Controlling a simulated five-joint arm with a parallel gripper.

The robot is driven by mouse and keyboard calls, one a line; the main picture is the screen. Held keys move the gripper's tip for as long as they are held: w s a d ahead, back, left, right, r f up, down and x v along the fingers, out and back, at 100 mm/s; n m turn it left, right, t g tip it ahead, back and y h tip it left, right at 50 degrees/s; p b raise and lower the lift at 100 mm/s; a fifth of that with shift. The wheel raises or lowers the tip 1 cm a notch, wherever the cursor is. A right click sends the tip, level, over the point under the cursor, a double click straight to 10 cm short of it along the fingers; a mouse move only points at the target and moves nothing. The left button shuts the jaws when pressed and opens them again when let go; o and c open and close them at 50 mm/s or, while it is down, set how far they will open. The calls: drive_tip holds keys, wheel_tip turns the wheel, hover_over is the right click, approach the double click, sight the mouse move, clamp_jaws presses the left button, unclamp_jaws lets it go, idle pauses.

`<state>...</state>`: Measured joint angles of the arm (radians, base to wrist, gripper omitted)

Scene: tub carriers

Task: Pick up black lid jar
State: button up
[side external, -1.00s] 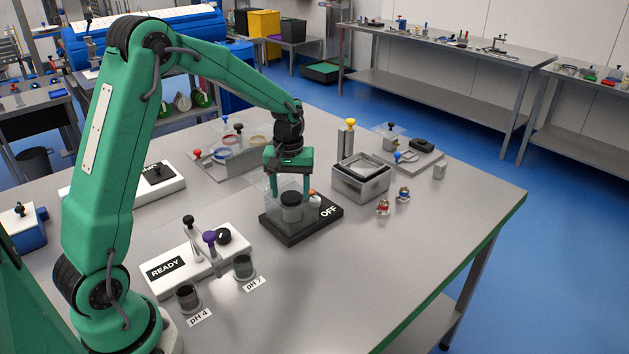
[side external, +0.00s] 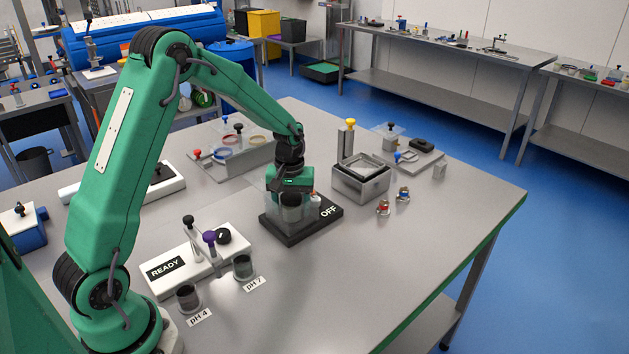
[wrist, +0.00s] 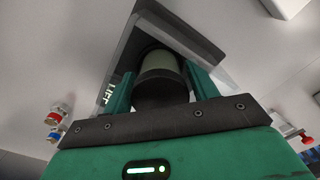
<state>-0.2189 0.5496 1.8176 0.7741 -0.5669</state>
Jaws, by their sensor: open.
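In the wrist view the open fingers (wrist: 160,88) straddle the jar. Whether either finger touches it cannot be told. The lid is mostly hidden by my gripper in the side view.
A white READY unit (side external: 167,268) with a purple-topped knob stands at front left, near two dark cups, one (side external: 188,299) labelled pH 4 and one (side external: 244,268) pH 7. A metal box (side external: 360,184) and two small bottles (side external: 384,207) stand to the right. The front right tabletop is clear.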

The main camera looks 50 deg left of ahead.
sight(291, 196)
drive_tip(key=shift+c, duration=0.2)
drive_tip(key=c, duration=0.8)
drive_tip(key=shift+r, duration=0.1)
drive_tip(key=shift+c, duration=0.2)
drive_tip(key=shift+r, duration=4.95)
